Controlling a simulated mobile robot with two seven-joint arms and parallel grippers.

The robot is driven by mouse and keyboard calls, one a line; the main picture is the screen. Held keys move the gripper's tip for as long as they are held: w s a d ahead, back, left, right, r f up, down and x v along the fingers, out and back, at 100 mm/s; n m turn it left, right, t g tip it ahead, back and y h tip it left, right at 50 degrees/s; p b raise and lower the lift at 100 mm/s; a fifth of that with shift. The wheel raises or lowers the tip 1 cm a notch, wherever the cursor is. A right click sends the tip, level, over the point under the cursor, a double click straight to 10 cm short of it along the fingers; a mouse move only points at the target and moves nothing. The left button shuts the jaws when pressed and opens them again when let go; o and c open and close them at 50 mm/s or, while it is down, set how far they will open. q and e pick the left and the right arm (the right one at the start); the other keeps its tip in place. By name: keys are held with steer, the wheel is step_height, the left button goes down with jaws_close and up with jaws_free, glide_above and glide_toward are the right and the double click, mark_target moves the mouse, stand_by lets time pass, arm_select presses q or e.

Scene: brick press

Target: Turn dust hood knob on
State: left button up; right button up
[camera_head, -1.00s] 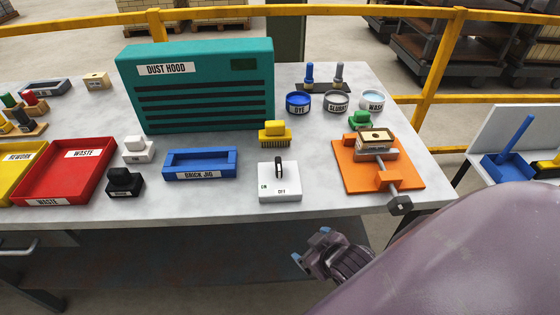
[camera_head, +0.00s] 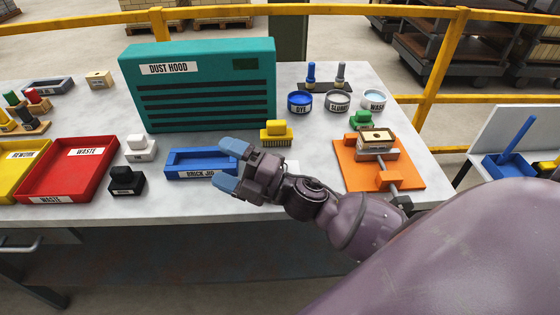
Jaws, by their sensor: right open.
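The teal dust hood (camera_head: 200,110) stands at the back of the table with its label facing me. The white knob box (camera_head: 291,168) is mostly hidden behind my right gripper and wrist; only a bit of its white top shows. The knob itself is hidden. My right gripper (camera_head: 230,168) is open and empty, its blue fingertips pointing left, over the table's front part beside the blue brick jig (camera_head: 178,174). It overlaps the jig's right end in the picture; I cannot tell whether it touches. My left gripper is not in view.
An orange plate (camera_head: 408,176) with a clamp and brick lies right. Black (camera_head: 124,186) and white (camera_head: 140,153) blocks and a red waste tray (camera_head: 100,188) are left. Dye, slurry and wash cups stand at back right.

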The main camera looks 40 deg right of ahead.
steer(key=s+a+n+g+y, duration=0.1)
steer(key=a+n+g+y, duration=0.4)
steer(key=n+g, duration=0.75)
steer(key=w+d+f+n+g+h, duration=0.1)
steer(key=w+d+n+g+h, duration=0.15)
steer(key=d+n+h, duration=0.55)
steer(key=w+d+n+g+h, duration=0.2)
steer(key=w+d+n+h, duration=0.15)
steer(key=d+h, duration=0.75)
steer(key=shift+y, duration=0.7)
steer(key=f, duration=0.6)
steer(key=s+d+f, duration=0.1)
steer(key=f, duration=0.1)
steer(key=shift+d+f, duration=0.1)
steer(key=shift+f, duration=1.15)
